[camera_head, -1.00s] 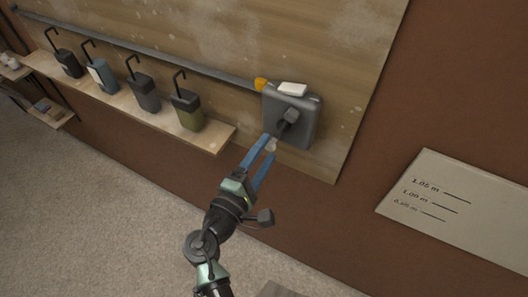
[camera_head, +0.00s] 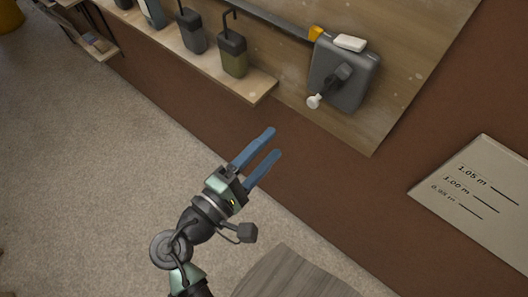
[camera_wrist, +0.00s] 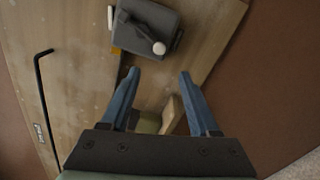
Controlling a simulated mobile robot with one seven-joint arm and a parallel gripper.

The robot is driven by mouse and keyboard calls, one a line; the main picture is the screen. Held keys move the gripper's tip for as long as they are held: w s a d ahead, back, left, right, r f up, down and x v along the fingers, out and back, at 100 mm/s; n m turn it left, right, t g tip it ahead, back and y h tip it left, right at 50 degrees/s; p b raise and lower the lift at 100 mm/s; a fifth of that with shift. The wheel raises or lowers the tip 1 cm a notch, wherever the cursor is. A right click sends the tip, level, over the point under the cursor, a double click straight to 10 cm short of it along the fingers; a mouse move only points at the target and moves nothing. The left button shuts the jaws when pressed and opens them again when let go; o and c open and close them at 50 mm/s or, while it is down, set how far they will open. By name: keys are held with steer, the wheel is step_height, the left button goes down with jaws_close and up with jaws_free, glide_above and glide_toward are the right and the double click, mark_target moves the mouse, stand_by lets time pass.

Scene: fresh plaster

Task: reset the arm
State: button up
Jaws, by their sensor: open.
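My gripper (camera_head: 272,142) has two blue fingers, spread apart with nothing between them. In the head view it is in front of the wall, below and left of a grey wall box, and clear of it. The wrist view also shows my gripper (camera_wrist: 158,73), its open fingers pointing toward the board. The grey box (camera_head: 336,84) has a dark lever with a pale round knob (camera_head: 314,101). The box (camera_wrist: 154,17) and its knob (camera_wrist: 159,48) also show at the top of the wrist view, beyond the fingertips.
A wooden shelf (camera_head: 259,90) holds several dark pump bottles, including a green one (camera_head: 233,61). A pale sign (camera_head: 480,190) with height marks is on the brown wall at right. A grey wooden surface (camera_head: 290,275) is at the bottom. Carpet (camera_head: 110,150) at left is clear.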

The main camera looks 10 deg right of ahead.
steer(key=shift+s+a, duration=0.3)
stand_by(0.4)
